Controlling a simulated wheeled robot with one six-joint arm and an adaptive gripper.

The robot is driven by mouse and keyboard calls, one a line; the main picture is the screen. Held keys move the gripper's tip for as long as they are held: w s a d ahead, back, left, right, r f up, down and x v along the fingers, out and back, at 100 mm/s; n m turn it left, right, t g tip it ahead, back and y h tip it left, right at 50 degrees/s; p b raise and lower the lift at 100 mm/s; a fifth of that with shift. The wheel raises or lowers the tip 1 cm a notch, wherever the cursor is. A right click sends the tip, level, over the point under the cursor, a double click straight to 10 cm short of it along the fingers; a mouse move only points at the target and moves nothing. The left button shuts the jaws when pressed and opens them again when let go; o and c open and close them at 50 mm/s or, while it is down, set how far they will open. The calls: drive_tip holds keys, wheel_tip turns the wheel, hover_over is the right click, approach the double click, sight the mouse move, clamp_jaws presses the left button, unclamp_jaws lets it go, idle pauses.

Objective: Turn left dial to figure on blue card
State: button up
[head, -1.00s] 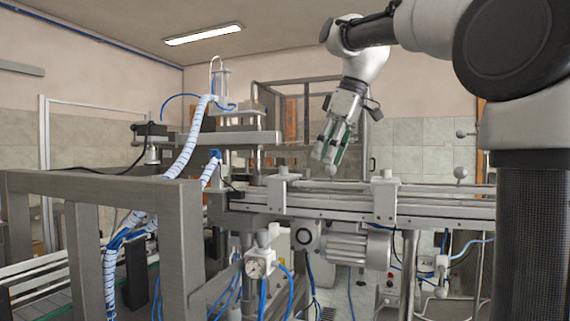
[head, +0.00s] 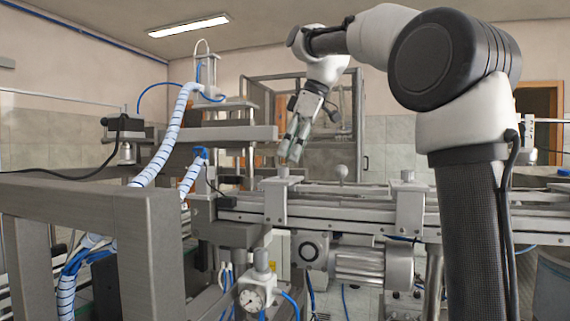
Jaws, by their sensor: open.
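My gripper (head: 290,152) hangs from my arm with its fingers pointing down and slightly left. It is open and empty, apart from everything, and appears above the conveyor rail in the head view. A round white gauge (head: 250,299) with a dark needle sits low in front of the machine, under a regulator with a grey top (head: 262,259). Its figures are too small to read. I cannot make out a blue card or tell which part is the left dial.
A grey metal frame (head: 95,205) fills the left foreground. The conveyor rail (head: 340,212) runs across the middle, with white posts (head: 275,200) (head: 409,207) on it. A motor (head: 358,268) hangs below. Blue-and-white wrapped hoses (head: 166,138) hang at the left. A wooden door (head: 535,100) stands at the right.

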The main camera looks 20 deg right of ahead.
sight(283, 171)
drive_tip(key=shift+x, duration=1.9)
drive_tip(key=shift+c, duration=0.5)
drive_tip(key=c, duration=0.9)
drive_tip(key=shift+c, duration=0.2)
